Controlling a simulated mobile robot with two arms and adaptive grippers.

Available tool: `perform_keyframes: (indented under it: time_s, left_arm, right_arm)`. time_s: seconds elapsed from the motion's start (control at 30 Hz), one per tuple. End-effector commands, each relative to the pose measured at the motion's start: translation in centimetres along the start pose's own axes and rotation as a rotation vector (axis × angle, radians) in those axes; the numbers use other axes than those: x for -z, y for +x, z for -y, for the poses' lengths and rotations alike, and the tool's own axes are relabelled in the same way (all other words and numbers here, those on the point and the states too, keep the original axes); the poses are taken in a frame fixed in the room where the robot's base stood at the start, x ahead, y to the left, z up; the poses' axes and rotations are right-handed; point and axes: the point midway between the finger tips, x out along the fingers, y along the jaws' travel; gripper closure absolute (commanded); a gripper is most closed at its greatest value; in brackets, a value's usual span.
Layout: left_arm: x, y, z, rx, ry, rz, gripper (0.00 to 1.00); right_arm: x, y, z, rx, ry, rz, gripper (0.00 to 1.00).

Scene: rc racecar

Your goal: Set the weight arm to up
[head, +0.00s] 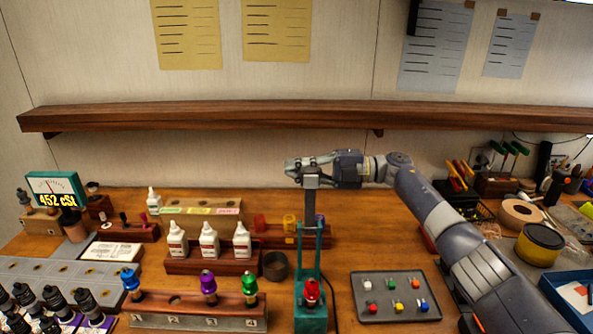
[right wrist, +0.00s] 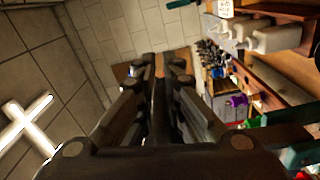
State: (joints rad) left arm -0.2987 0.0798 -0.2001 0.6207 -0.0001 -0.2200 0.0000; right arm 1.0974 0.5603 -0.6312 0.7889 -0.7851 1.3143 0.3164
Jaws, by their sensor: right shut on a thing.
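The weight arm (head: 309,206) is a grey bar with a block at its top, standing upright above a teal stand (head: 311,319) in the head view. A red knob (head: 311,290) sits low on the stand's front. My right gripper (head: 297,168) reaches in from the right at the top of the bar and is shut on the weight arm. In the right wrist view, the gripper's fingers (right wrist: 160,75) are close together; what lies between them is mostly hidden. Teal parts (right wrist: 300,155) show at the lower right there. My left gripper is not in view.
A rack (head: 180,317) with coloured-knob pieces stands left of the stand, and white bottles (head: 209,240) are behind it. A grey tray (head: 390,280) with coloured buttons lies to the right. A wooden shelf (head: 250,117) runs along the wall above my right gripper.

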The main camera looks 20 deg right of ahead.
Motion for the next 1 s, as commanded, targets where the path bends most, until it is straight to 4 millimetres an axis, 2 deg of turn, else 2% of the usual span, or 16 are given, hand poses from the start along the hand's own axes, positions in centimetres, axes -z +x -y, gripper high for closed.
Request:
perform_keyframes:
  time_s: [0.43, 0.5, 0.57, 0.87, 1.0]
  left_arm:
    - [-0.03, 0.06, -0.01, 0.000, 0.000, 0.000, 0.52]
    - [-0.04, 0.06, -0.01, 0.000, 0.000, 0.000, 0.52]
    - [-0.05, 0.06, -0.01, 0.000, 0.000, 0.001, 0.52]
    - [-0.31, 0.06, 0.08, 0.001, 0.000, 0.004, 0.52]
    - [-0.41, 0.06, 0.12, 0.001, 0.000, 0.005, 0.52]
  right_arm:
    - [-0.15, -0.09, -0.08, -0.004, 0.001, 0.005, 1.00]
    - [-0.16, -0.09, -0.07, -0.003, 0.001, 0.005, 0.82]
    - [-0.15, -0.09, -0.05, -0.003, 0.001, 0.005, 0.70]
    - [-0.12, -0.08, 0.06, -0.001, 0.000, 0.004, 0.70]
    - [-0.16, -0.91, 0.09, 0.000, 0.000, 0.005, 0.70]
